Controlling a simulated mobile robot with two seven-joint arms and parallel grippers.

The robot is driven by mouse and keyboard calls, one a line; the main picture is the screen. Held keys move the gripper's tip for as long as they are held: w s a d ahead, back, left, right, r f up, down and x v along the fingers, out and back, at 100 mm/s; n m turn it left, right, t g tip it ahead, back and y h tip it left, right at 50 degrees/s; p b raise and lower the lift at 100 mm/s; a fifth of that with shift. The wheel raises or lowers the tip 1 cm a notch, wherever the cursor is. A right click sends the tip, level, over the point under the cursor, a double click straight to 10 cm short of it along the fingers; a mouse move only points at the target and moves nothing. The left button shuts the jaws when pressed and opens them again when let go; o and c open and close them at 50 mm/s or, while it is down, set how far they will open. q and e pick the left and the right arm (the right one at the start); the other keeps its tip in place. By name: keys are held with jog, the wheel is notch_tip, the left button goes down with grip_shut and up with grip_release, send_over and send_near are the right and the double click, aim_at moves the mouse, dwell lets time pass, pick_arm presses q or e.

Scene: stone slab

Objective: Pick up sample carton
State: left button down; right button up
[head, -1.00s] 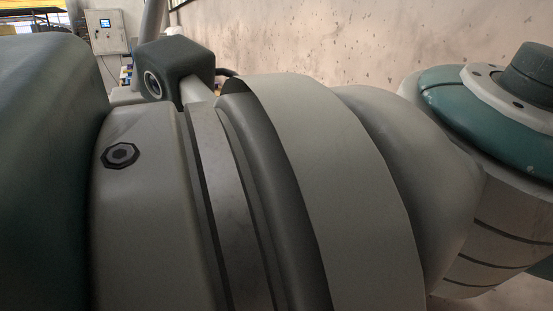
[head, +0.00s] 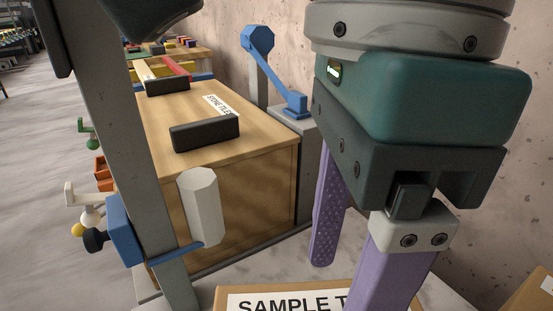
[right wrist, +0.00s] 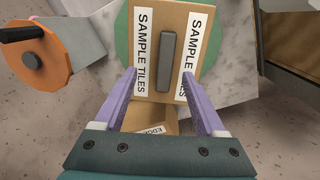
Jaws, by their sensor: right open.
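The sample carton (right wrist: 179,50) is a brown box with two white "SAMPLE TILES" labels and a grey bar handle (right wrist: 166,62) on top. It is ahead of my right gripper in the right wrist view, and the handle appears between the fingertips but apart from them. In the head view only the carton's top edge (head: 222,296) shows at the bottom. My right gripper (head: 347,280) is open and empty, with purple fingers pointing down over the carton; it also shows in the right wrist view (right wrist: 158,73).
A large wooden crate (head: 225,190) with black handles stands left of the gripper. A grey post (head: 115,130) with a blue clamp stands before it. Another carton (right wrist: 158,120) lies nearer the wrist. An orange disc (right wrist: 40,50) is at left. A plaster wall is close behind.

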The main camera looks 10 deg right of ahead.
jog(key=shift+w+d+f+t+h, duration=0.1)
jog(key=shift+w+d+t+h, duration=0.1)
jog(key=shift+d, duration=0.2)
jog(key=shift+w+d+f+t+h, duration=0.1)
jog(key=shift+w+d+h, duration=0.1)
jog(key=shift+d, duration=0.15)
notch_tip(320, 180, down, 3)
jog(key=shift+f, duration=0.2)
jog(key=f, duration=0.6)
jog(key=shift+s+a, duration=0.1)
jog(key=shift+s, duration=0.15)
jog(key=shift+c, duration=0.2)
jog(key=shift+r, duration=0.1)
grip_shut()
